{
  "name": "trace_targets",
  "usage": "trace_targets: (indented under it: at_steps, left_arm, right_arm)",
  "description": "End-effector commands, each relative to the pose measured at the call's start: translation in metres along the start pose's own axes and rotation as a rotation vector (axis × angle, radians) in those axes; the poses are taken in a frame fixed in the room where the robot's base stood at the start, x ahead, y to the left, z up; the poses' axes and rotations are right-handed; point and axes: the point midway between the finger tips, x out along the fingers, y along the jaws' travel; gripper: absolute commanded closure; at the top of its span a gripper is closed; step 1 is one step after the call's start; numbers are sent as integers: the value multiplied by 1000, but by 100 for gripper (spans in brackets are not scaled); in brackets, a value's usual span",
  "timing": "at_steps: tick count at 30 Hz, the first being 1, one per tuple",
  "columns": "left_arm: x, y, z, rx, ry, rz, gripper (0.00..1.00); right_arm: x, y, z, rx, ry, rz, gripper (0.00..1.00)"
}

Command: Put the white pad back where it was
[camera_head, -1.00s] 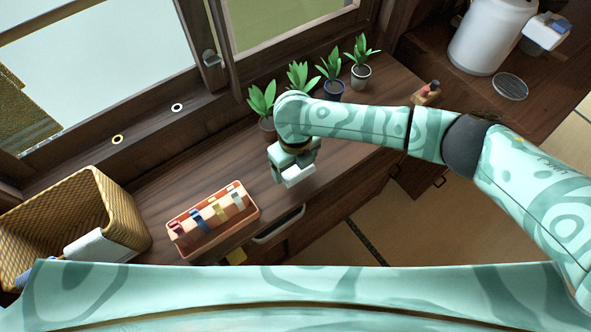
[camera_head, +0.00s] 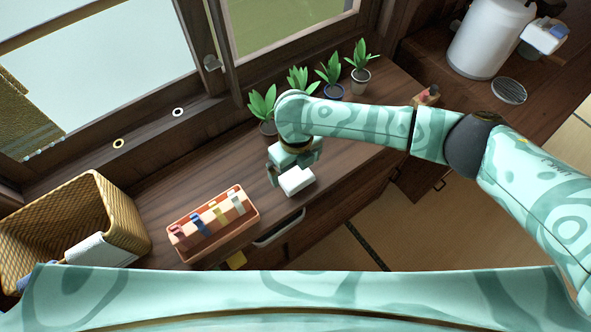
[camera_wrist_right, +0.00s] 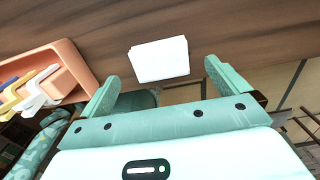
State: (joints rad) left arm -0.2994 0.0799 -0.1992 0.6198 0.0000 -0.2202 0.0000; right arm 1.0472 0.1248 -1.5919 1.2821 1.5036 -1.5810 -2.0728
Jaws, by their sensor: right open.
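The white pad (camera_head: 296,181) is a small flat white block on the dark wooden counter (camera_head: 160,195), near its front edge and to the right of the orange tray. My right gripper (camera_head: 294,170) is open and sits just behind and above the pad, pointing down. In the right wrist view the pad (camera_wrist_right: 158,60) lies on the wood just beyond the open fingertips (camera_wrist_right: 162,74), lined up between them and not gripped. My left gripper is not seen.
The orange tray (camera_head: 250,222) holds several coloured clips. A wicker basket (camera_head: 122,222) with a white and blue object stands at left. Several potted plants (camera_head: 333,76) line the window side. A small wooden stand (camera_head: 427,96) is farther right.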

Motion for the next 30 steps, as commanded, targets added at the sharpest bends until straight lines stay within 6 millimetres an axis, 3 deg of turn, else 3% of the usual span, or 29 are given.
trace_targets:
  at_steps: [1, 3, 10, 30]
  left_arm:
    - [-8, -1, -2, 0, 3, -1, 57]
    - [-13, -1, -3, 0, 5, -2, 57]
    - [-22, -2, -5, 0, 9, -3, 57]
    - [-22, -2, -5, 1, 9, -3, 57]
  right_arm:
    - [-17, 0, 1, 0, -4, -1, 0]
    - [-34, 0, 1, 0, -5, -1, 0]
    - [-68, 0, 0, 0, -2, -1, 0]
    - [-72, 3, -1, 6, -3, 6, 0]
